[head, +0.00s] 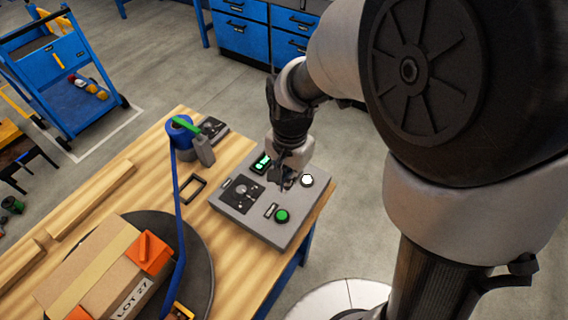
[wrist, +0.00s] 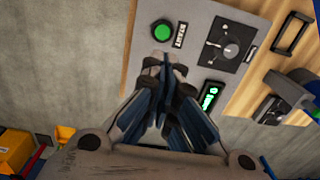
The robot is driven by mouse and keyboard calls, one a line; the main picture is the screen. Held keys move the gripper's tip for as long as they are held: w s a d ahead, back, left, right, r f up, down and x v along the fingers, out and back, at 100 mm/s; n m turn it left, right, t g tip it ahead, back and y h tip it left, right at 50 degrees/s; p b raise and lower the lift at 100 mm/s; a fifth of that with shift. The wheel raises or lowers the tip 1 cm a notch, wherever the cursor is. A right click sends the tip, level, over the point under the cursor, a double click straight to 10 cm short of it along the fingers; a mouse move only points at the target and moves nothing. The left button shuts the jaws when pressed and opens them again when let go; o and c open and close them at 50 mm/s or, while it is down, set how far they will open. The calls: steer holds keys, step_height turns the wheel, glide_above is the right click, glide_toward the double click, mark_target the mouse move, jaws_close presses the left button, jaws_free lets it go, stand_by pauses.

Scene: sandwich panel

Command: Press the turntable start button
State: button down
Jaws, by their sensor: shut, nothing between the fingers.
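The grey control panel (head: 262,222) lies on the right end of the wooden table. It has a green round button (head: 282,215) near its front edge, a white round button (head: 307,180) at the right, a black dial plate (head: 241,194) and a small green-lit display (head: 261,162). The green button also shows in the wrist view (wrist: 162,32), just beyond my fingertips. My gripper (head: 286,183) is shut and empty, pointing down over the panel between the display and the white button. The white button is hidden in the wrist view. The dark turntable (head: 199,250) is at lower left.
A taped carton (head: 85,270) marked LOT 27 with orange corner pieces sits on the turntable. A blue strap runs up to a blue roll (head: 181,130) behind the panel. A black frame (head: 192,188) lies left of the panel. A blue cart (head: 50,75) stands on the floor.

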mark_target(286, 213)
step_height(286, 213, down, 13)
steer(key=b, duration=0.4)
steer(key=shift+a+b, duration=0.15)
steer(key=shift+b, duration=0.25)
steer(key=shift+f, duration=0.1)
steer(key=shift+f+b, duration=0.45)
steer(key=shift+f, duration=0.4)
steer(key=shift+s+f, duration=0.15)
steer(key=shift+r+p, duration=0.6)
step_height(286, 213, up, 13)
steer(key=p, duration=0.6)
steer(key=shift+w+d+r, duration=0.2)
